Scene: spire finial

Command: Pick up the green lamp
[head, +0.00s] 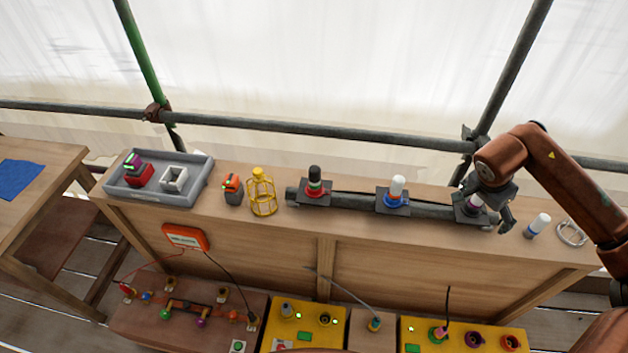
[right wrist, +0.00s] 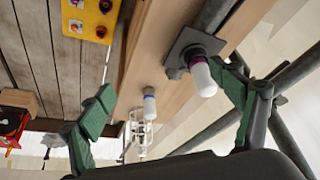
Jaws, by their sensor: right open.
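No lamp shows a plainly green bulb. A dark-capped lamp (head: 315,174) with a greenish band stands upright in a red collar at the pipe's left end. A white lamp (head: 397,186) stands in a blue collar at mid-pipe. A white lamp with a purple collar (head: 475,202) stands at the right end; it also shows in the right wrist view (right wrist: 203,78). A loose white lamp with a blue base (head: 538,224) stands on the bench to its right, also in the wrist view (right wrist: 149,106). My right gripper (head: 485,203) is open and empty, around or just above the purple-collared lamp.
The dark pipe (head: 355,200) lies along the wooden bench (head: 325,225). A yellow lamp cage (head: 262,192), an orange-and-black device (head: 232,188) and a grey tray (head: 195,185) stand left. Scaffold tubes (head: 330,132) run behind.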

